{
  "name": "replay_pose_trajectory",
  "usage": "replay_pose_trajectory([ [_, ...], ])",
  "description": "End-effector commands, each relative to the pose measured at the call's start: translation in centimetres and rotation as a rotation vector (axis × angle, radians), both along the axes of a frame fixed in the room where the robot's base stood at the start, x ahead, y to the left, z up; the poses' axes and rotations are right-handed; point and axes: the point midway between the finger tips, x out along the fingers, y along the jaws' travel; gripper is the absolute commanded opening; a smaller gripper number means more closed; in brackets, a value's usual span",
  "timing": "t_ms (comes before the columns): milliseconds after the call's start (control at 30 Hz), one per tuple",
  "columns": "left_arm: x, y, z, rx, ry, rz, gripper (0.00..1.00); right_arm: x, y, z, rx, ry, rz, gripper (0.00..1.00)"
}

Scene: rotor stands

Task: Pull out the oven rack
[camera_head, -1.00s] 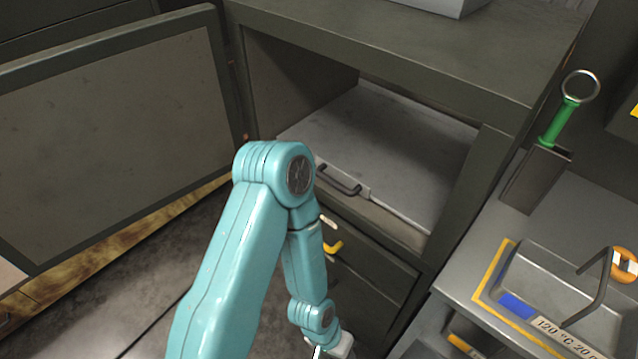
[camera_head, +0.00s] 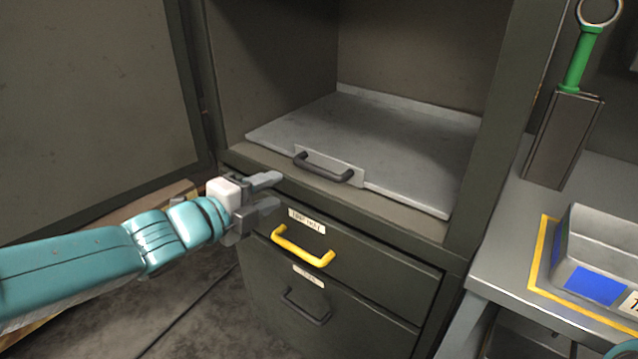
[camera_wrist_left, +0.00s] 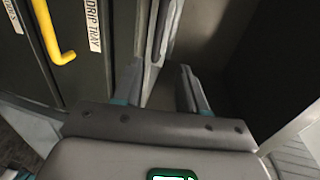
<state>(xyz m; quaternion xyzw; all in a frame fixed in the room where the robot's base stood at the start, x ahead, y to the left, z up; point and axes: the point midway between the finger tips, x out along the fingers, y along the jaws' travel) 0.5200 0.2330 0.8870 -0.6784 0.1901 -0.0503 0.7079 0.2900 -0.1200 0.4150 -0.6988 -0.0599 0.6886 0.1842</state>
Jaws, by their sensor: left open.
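The oven rack (camera_head: 400,140) is a flat grey sheet lying inside the open oven compartment. Its dark bar handle (camera_head: 323,168) is at the front edge, near the compartment's sill. My left gripper (camera_head: 275,193) is open and empty, to the left of the handle and slightly lower, apart from it, with its fingers pointing right. In the left wrist view the open fingers (camera_wrist_left: 160,82) show on either side of a grey bar-like part, probably the rack handle (camera_wrist_left: 166,35). My right gripper is not in view.
Below the rack is a drawer with a yellow handle (camera_head: 302,247), labelled drip tray in the wrist view. A lower drawer has a dark handle (camera_head: 306,308). The open oven door (camera_head: 90,90) stands left. A bench at right holds a metal tray (camera_head: 600,255) and green-handled tool (camera_head: 575,110).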

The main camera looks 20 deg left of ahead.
Motion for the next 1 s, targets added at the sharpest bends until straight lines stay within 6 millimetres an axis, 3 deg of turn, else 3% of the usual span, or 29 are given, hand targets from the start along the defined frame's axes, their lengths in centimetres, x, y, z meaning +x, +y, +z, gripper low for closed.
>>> replay_pose_trajectory([
  [200, 4.8, -2.3, -1.5, -0.004, 0.005, -0.011, 0.41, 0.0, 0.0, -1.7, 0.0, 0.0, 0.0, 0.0],
  [500, 11.0, -4.6, -2.7, -0.006, 0.007, -0.01, 0.41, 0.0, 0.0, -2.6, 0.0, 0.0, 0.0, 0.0],
  [700, 13.2, -5.2, -3.0, -0.007, 0.006, -0.005, 0.41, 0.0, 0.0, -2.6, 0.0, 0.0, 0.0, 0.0],
  [1000, 13.7, -5.2, -3.1, -0.007, 0.006, -0.003, 0.41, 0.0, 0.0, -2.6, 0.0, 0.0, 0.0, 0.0],
])
